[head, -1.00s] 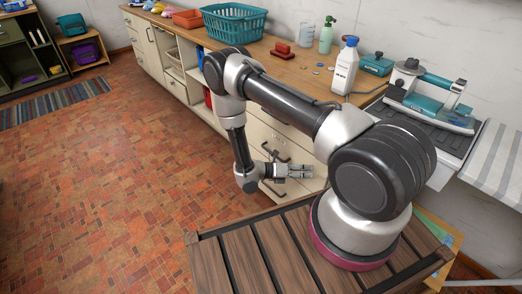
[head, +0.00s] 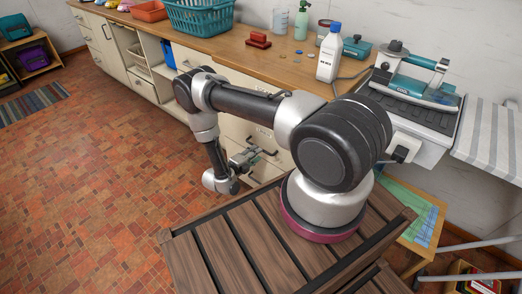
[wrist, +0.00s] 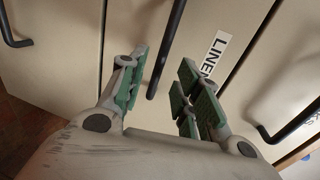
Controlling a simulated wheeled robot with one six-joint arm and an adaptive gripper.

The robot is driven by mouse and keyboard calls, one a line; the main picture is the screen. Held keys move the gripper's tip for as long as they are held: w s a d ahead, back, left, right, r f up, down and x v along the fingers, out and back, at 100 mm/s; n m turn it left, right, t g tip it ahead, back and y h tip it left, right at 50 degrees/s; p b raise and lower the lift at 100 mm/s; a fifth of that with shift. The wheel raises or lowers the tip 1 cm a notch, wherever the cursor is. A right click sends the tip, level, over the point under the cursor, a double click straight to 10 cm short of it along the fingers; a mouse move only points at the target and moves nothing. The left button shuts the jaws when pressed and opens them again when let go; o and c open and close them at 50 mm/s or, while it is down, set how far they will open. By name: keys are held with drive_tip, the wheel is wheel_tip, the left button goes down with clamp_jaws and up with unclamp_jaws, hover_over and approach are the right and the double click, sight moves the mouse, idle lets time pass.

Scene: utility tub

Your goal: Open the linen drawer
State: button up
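The linen drawer (wrist: 205,22) fills the middle of the wrist view, a cream front with a white label (wrist: 216,52) whose visible letters begin "LINE". Its front looks flush with its neighbours. Its black bar handle (wrist: 167,48) runs down between the fingers of my gripper (wrist: 162,88). The fingers, with green pads, are open on either side of the handle, with gaps visible. I cannot tell the depth between pads and bar. In the head view my gripper (head: 245,158) is low in front of the cabinet, and my arm hides part of the drawers.
Other drawers have black handles, one at left (wrist: 12,28) and one at right (wrist: 292,125) in the wrist view. The tiled floor (head: 100,170) at left is clear.

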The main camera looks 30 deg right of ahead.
drive_tip(key=shift+x, duration=2.7)
clamp_jaws()
